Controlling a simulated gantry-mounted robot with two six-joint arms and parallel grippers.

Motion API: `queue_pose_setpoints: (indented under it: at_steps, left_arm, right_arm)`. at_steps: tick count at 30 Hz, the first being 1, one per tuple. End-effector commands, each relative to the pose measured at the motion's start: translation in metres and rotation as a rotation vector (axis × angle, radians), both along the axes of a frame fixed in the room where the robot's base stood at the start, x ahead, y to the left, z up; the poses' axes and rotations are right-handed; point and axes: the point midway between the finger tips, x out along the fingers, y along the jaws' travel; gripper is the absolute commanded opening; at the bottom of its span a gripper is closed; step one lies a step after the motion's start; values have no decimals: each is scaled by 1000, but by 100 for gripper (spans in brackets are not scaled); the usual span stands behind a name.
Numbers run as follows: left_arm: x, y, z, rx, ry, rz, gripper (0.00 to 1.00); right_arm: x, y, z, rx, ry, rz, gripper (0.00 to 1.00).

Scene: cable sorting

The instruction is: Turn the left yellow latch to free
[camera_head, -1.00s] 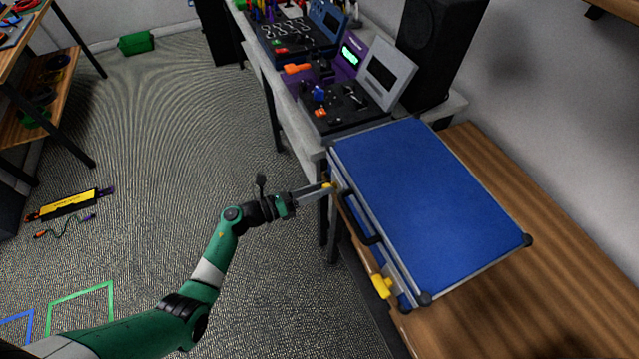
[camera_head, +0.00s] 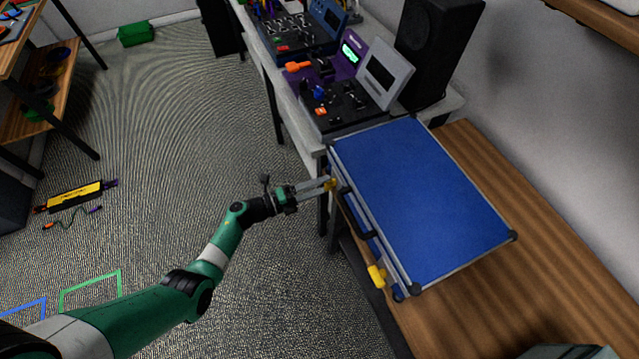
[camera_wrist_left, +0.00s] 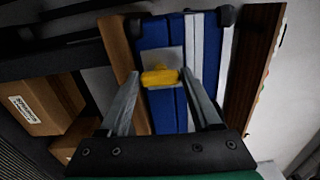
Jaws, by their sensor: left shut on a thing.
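A closed blue case (camera_head: 420,200) with metal edges lies on the wooden bench. Its front side has a black handle (camera_head: 356,216) between two yellow latches. The left yellow latch (camera_head: 331,184) is at the far end of that side in the head view, and the other yellow latch (camera_head: 377,275) is at the near end. My left gripper (camera_head: 328,186) reaches in from the left and is shut on the left latch. In the left wrist view, the latch (camera_wrist_left: 160,77) lies crosswise between the two fingertips, against the blue case side. My right gripper is not in view.
The wooden bench (camera_head: 545,255) has bare room right of the case. A grey table (camera_head: 270,75) with devices and a black speaker (camera_head: 435,50) stands behind it. The carpet (camera_head: 180,110) left of the bench is mostly clear.

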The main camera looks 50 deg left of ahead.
Motion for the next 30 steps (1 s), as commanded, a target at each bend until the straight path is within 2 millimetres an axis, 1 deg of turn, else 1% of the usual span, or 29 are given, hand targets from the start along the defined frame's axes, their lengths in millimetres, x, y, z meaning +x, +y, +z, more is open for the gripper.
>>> queue_pose_setpoints:
  at_steps: [6,19,20,24,25,30]
  left_arm:
    - [0,0,0,-48,16,-1,9]
    - [0,0,0,-59,20,-1,9]
    - [0,0,0,-59,20,-1,67]
    - [0,0,0,-58,19,0,92]
    - [0,0,0,-58,19,0,95]
    - [0,0,0,-57,20,0,95]
  right_arm:
    - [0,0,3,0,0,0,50]
    - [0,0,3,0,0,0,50]
    - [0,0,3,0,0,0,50]
    - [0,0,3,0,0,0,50]
    - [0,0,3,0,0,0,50]
    - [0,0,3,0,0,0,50]
